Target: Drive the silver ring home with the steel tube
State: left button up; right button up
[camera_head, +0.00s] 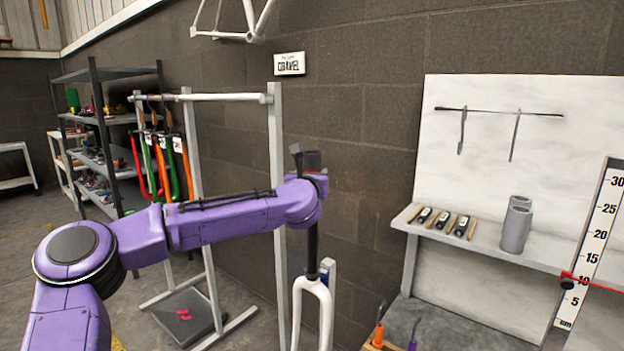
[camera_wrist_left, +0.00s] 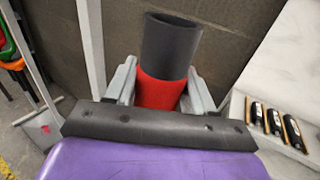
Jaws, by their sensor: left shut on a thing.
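The steel tube shows as a dark, open-ended tube with a red band in the left wrist view (camera_wrist_left: 170,47). My left gripper (camera_wrist_left: 163,88) is shut on it at the red band, one finger on each side. In the head view my left gripper (camera_head: 311,172) is at the end of the purple arm, and the tube's dark upper end (camera_head: 312,158) stands above it. A dark upright length runs below the gripper to the crown of a white fork (camera_head: 313,295). I cannot tell where tube and fork stem meet. I cannot make out the silver ring. My right gripper is not in view.
A ruler (camera_head: 597,240) stands at far right. A white rack (camera_head: 275,200) with hanging coloured parts and dark shelving (camera_head: 100,130) stand behind my arm.

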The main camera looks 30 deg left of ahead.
aim_at(311, 164)
pick_arm(q)
jog(key=shift+r+p, duration=0.8)
jog(key=shift+r, duration=0.9)
notch_tip(311, 164, up, 4)
jog(key=p, duration=0.2)
jog(key=shift+r+p, duration=0.15)
jog(key=shift+p, duration=0.2)
jog(key=shift+s+b, duration=0.1)
jog(key=shift+b, duration=0.25)
